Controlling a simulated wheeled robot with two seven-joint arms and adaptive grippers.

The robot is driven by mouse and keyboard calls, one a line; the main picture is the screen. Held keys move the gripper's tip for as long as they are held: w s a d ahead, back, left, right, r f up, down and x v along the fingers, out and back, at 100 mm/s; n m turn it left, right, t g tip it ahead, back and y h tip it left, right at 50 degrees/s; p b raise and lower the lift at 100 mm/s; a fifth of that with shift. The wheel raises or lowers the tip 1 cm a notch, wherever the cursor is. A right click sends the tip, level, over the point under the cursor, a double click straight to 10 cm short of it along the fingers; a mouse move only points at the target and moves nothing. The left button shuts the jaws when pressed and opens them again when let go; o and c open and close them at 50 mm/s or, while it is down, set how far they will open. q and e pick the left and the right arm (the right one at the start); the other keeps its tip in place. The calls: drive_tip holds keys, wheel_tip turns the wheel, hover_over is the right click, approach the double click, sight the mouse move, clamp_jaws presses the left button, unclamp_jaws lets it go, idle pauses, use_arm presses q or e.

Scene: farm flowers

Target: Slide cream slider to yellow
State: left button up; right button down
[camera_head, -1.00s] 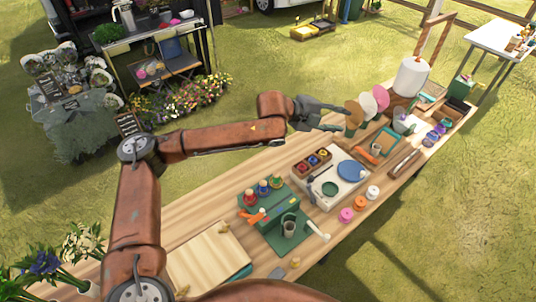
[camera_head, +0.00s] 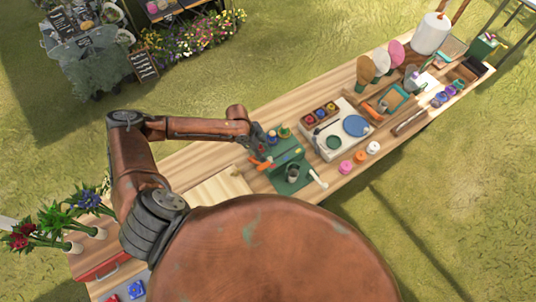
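The green box device (camera_head: 288,157) stands on the wooden table. A blue-topped knob (camera_head: 272,138) and a green-topped knob (camera_head: 284,131) show along its back; a red one is not visible now. An orange lever (camera_head: 261,165) lies at its left front, and a cream handle (camera_head: 318,179) sticks out at its lower right. I cannot make out which cream part is the slider. My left gripper (camera_head: 259,147) is over the left end of the device, fingers pointing down towards it. Its fingers are too small and overlapped to tell open from shut. My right gripper is out of view.
Flower vases (camera_head: 72,246) stand at the left end. My rust-coloured body covers the bottom middle.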

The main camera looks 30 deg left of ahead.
use_arm(q)
drive_tip(key=shift+x, duration=1.15)
drive_tip(key=shift+c, duration=0.7)
clamp_jaws()
